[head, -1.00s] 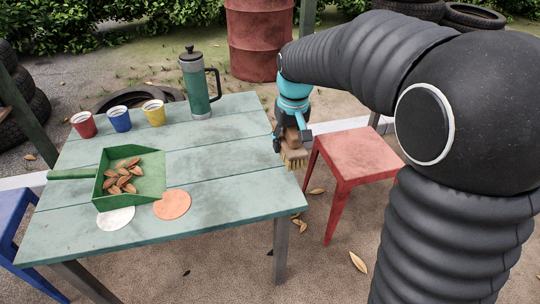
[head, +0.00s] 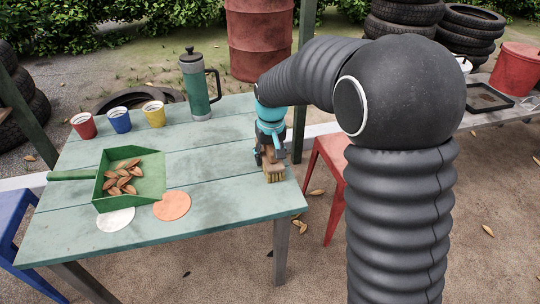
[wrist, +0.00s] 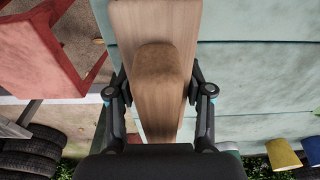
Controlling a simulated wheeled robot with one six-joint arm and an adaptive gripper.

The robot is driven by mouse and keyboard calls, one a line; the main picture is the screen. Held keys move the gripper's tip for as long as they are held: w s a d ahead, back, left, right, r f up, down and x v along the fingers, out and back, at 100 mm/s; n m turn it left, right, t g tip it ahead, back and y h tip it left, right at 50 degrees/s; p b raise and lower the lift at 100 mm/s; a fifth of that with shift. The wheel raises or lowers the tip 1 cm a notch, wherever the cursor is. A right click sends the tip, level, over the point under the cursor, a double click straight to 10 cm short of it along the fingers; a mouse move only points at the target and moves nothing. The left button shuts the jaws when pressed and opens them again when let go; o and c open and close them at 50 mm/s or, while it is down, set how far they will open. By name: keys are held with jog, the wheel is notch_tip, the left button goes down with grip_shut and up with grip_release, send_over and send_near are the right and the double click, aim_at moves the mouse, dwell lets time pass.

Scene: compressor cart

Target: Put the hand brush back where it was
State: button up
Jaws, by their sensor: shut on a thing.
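The hand brush (head: 274,172) has a wooden body with pale bristles pointing down. My gripper (head: 271,156) is shut on it at the right end of the green table (head: 225,190). In the wrist view the brush's wooden back (wrist: 155,50) fills the middle, with my gripper's fingers (wrist: 158,92) on both sides of its handle. The bristles look at or just above the tabletop near the right edge; I cannot tell whether they touch.
A green dustpan (head: 150,190) with several brown leaves lies on the table, with a white disc (head: 116,219) and an orange disc (head: 172,206) near it. Three cups (head: 120,120) and a green flask (head: 195,85) stand at the back. A red stool (head: 330,165) stands to the right.

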jog(key=shift+f, duration=0.15)
jog(key=o, duration=1.4)
jog(key=r, duration=0.4)
jog(key=s+r, duration=0.1)
jog(key=r, duration=0.7)
jog(key=shift+s+d+r+p, duration=0.15)
jog(key=shift+s+d+p, duration=0.05)
jog(key=shift+p, duration=0.2)
jog(key=shift+s+d+r, duration=0.15)
jog(key=shift+s+d, duration=0.1)
jog(key=shift+d, duration=0.05)
jog(key=s+d+m+t, duration=0.1)
jog(key=s+d, duration=0.4)
jog(key=s, duration=0.3)
jog(key=s+d+m+t, duration=0.1)
jog(key=s+d, duration=0.4)
jog(key=s, duration=0.4)
jog(key=s+d+m+t, duration=0.1)
jog(key=s+d+t, duration=0.1)
jog(key=s+d, duration=0.3)
jog(key=shift+s+d, duration=0.2)
jog(key=shift+s, duration=0.9)
jog(key=shift+s+d, duration=0.2)
jog(key=shift+s, duration=0.85)
